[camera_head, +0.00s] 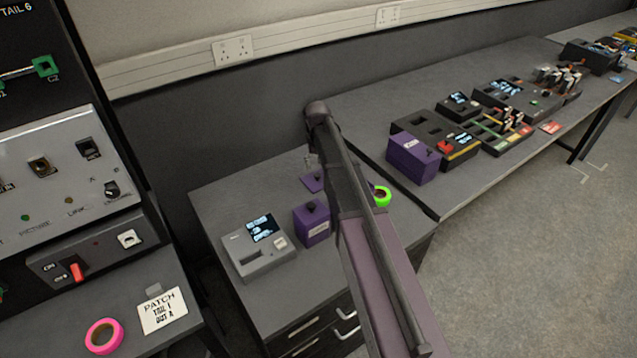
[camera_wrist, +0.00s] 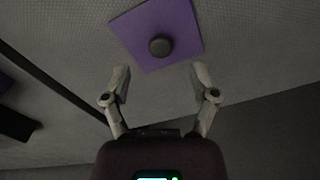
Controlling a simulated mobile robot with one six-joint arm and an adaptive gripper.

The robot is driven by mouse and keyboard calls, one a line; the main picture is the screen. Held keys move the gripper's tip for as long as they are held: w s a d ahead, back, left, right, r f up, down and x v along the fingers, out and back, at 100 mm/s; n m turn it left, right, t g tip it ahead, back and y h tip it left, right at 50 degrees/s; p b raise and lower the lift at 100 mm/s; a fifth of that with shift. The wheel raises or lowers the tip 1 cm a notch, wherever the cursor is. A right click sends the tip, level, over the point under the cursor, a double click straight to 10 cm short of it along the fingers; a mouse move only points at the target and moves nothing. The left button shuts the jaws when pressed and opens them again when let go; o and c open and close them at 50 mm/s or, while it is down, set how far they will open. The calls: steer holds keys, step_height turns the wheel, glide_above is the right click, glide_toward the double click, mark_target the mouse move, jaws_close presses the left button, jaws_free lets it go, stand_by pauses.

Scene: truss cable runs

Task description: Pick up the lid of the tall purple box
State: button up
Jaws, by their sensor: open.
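A flat purple square lid (camera_head: 313,182) with a small dark round knob lies on the grey cabinet top, behind a purple box (camera_head: 312,226). This box has a dark knob-like piece on top and a pale label on its front. In the wrist view the purple lid (camera_wrist: 150,30) is just beyond my gripper (camera_wrist: 161,75), its knob roughly in line with the gap between the fingers. The fingers are apart and empty. In the head view my gripper (camera_head: 310,160) is small and close above the lid, partly hidden by my arm.
A grey device with a screen (camera_head: 258,247) stands left of the purple box. A green tape roll (camera_head: 382,196) lies right of my arm. The wall is close behind.

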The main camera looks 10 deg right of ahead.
mark_target(318, 174)
steer(key=shift+f, duration=0.2)
step_height(318, 174, down, 5)
steer(key=b, duration=0.5)
steer(key=shift+w, duration=0.15)
steer(key=shift+r, duration=0.1)
stand_by(0.6)
jaws_close()
